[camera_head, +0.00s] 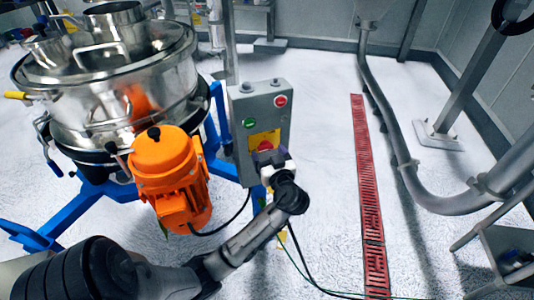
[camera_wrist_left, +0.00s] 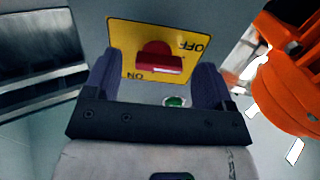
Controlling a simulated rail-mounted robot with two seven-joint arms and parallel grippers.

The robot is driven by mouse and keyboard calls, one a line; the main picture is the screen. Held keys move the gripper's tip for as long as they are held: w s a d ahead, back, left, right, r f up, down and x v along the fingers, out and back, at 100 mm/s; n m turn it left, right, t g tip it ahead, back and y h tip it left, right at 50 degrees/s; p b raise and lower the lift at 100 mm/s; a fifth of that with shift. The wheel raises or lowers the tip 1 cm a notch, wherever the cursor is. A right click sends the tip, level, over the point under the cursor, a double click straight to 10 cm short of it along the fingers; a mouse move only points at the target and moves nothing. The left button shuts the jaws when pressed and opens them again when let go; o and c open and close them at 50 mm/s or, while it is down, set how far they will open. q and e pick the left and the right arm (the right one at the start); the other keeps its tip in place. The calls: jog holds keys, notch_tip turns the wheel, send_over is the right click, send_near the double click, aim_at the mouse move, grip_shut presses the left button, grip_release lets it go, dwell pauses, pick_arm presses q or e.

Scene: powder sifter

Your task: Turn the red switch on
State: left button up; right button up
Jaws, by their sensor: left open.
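The red switch (camera_head: 265,146) sits on a yellow plate (camera_head: 258,138) low on the front of a grey control box (camera_head: 243,107). In the left wrist view the red switch (camera_wrist_left: 158,60) is seen close up, with upside-down OFF and ON marks on the yellow plate (camera_wrist_left: 125,37). My left gripper (camera_head: 272,158) is at the lower part of the box. In the wrist view its open fingers (camera_wrist_left: 158,82) lie on either side of the switch, with visible gaps. Contact with the plate cannot be told. My right gripper is not in view.
A green button (camera_head: 249,123) and a red button (camera_head: 281,101) sit above the plate. An orange motor (camera_head: 168,170) and the steel sifter (camera_head: 120,85) on a blue frame stand left of the box. Clear floor and a red drain grate (camera_head: 368,190) lie right.

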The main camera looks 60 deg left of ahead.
pick_arm(q)
jog(key=shift+w+a, duration=0.15)
jog(key=shift+a, duration=0.65)
jog(key=shift+c, duration=0.2)
jog(key=c, duration=0.9)
